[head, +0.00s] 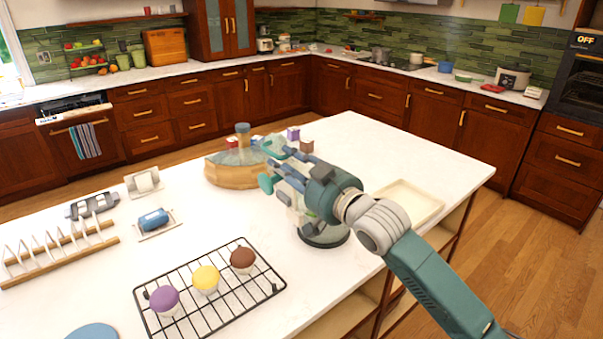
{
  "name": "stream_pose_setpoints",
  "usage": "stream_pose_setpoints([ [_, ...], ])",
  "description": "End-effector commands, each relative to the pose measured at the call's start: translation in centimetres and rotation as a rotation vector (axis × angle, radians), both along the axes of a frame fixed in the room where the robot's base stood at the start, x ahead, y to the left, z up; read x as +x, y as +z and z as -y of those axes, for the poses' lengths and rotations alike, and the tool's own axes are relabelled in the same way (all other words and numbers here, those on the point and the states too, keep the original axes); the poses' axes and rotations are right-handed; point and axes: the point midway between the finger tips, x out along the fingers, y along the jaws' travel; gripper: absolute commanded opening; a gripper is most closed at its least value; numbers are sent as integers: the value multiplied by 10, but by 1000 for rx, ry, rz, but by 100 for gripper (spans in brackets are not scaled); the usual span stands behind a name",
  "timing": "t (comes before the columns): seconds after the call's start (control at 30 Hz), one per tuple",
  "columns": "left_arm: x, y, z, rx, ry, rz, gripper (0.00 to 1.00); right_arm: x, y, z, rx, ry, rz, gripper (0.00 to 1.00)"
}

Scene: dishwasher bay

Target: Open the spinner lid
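The lid sits on the base. My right gripper (268,165) reaches in from the lower right, with its fingers spread at the right side of the container. Nothing shows between the fingers. They overlap the container's right edge in the picture; I cannot tell if they touch it. My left gripper is not in view.
A dark-green round base (324,239) with clear parts stands under my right arm, partly hidden. A black rack (222,312) with cupcakes is in front. Small boxes (293,134) stand behind the container. A cream tray (408,202) lies at right.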

Motion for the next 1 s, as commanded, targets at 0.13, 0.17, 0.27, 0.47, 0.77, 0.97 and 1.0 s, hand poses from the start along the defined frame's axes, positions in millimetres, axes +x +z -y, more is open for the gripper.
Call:
stream_pose_setpoints([
  [0.13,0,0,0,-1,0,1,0,-26,-2,19,-2,0,-1,28],
  [0.17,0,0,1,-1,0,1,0,-31,-2,22,-3,0,-1,28],
  [0.27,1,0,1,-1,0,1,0,-42,-1,30,-1,-1,-2,28],
  [0.47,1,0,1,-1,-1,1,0,-53,-1,38,-1,0,-2,28],
  [0.77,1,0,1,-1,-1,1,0,-54,-2,38,-1,0,-3,28],
  [0.97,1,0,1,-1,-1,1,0,-71,-52,41,-44,-31,-94,28],
  [1.0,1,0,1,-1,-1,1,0,-80,-74,44,-65,-48,-135,28],
])
